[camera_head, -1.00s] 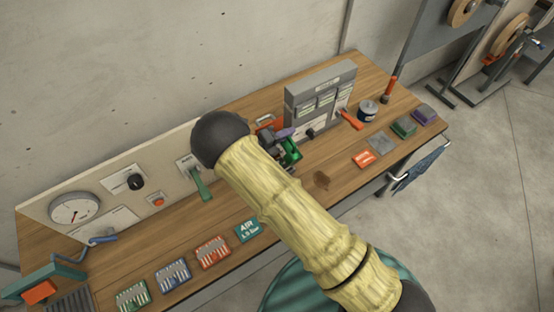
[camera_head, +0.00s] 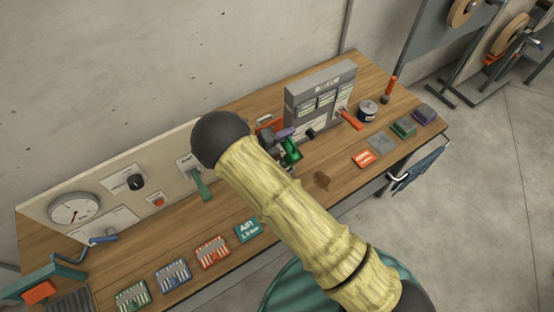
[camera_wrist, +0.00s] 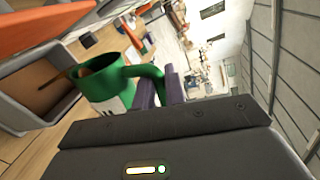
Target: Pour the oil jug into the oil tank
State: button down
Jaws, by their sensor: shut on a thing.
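The green oil jug (camera_wrist: 100,85) is in the wrist view, with its handle (camera_wrist: 150,73) between the purple fingers of my gripper (camera_wrist: 166,90). My gripper is shut on it. A grey open box with a tan inside (camera_wrist: 35,85), perhaps the oil tank, lies just left of the jug's mouth. A brown strip (camera_wrist: 72,73) shows between them; I cannot tell if it is oil. In the head view, part of the green jug (camera_head: 291,151) shows beside my arm, which hides much of the gripper.
A green lever (camera_head: 200,188) stands left of my arm. A dark can (camera_head: 368,110) is to the right. Several coloured trays line the front.

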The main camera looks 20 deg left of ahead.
jog(key=shift+w+a+f+n, duration=0.25)
jog(key=shift+w+a+n, duration=0.05)
jog(key=shift+n, duration=0.1)
dwell(1.5)
jog(key=shift+w+a+f+n+b, duration=0.2)
jog(key=shift+n+b, duration=0.1)
jog(key=shift+b, duration=0.15)
jog(key=shift+a, duration=0.1)
jog(key=shift+w, duration=0.1)
dwell(0.9)
jog(key=shift+w+a+r+n+h, duration=0.15)
jog(key=shift+w+a+n+h, duration=0.15)
jog(key=shift+n, duration=0.2)
jog(key=shift+s, duration=0.1)
dwell(0.6)
